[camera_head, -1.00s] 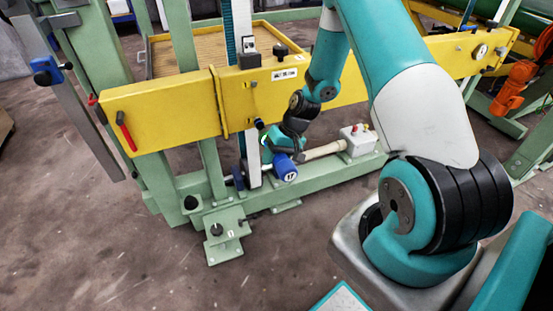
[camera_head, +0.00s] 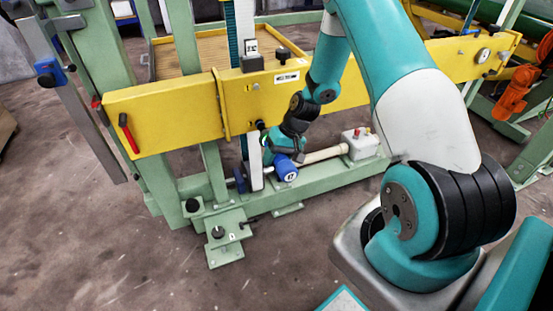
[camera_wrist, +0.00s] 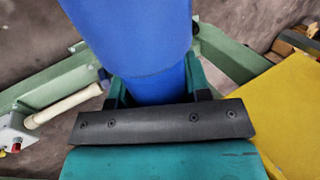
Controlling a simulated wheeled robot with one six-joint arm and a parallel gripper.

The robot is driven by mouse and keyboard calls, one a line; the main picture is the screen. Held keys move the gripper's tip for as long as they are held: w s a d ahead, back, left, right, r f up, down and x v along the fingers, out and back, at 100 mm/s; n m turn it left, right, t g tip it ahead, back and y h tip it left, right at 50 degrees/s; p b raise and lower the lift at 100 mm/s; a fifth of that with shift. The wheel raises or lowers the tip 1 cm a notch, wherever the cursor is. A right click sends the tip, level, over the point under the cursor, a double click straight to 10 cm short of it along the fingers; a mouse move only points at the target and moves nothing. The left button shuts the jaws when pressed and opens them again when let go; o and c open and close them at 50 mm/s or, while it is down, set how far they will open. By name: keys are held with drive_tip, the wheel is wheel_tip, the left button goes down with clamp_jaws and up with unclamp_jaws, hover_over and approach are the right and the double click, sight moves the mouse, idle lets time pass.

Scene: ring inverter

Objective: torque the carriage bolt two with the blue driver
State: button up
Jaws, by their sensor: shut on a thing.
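The blue driver (camera_head: 287,169), with a white label reading 17, is low beside the pale upright. In the wrist view the blue driver (camera_wrist: 135,45) fills the upper middle, between the teal fingers of my gripper (camera_wrist: 158,90). My gripper (camera_head: 279,156) is shut on it in the head view, just behind and left of the label. A dark bolt head or knob (camera_head: 260,125) sits on the lower edge of the yellow carriage beam (camera_head: 165,110). I cannot tell which bolt is carriage bolt two, nor whether the driver's tip touches any bolt; the tip is hidden.
The green frame rail (camera_head: 270,202) runs below my gripper. A pale tube (camera_head: 322,153) and a white box with red buttons (camera_head: 360,143) lie to its right. A green footplate (camera_head: 223,243) with a bolt stands front left. The floor in front is clear.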

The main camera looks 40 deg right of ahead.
sight(285, 158)
drive_tip(key=shift+w+d+r, duration=0.15)
drive_tip(key=shift+w+d, duration=0.1)
drive_tip(key=shift+w, duration=0.5)
idle(1.7)
drive_tip(key=shift+s+a+p, duration=0.2)
drive_tip(key=shift+s+a, duration=0.05)
drive_tip(key=shift+s, duration=0.6)
drive_tip(key=shift+s+a+p, duration=0.25)
drive_tip(key=shift+s, duration=0.6)
drive_tip(key=shift+s+a+p, duration=0.2)
drive_tip(key=shift+s+a, duration=0.05)
drive_tip(key=shift+s, duration=0.6)
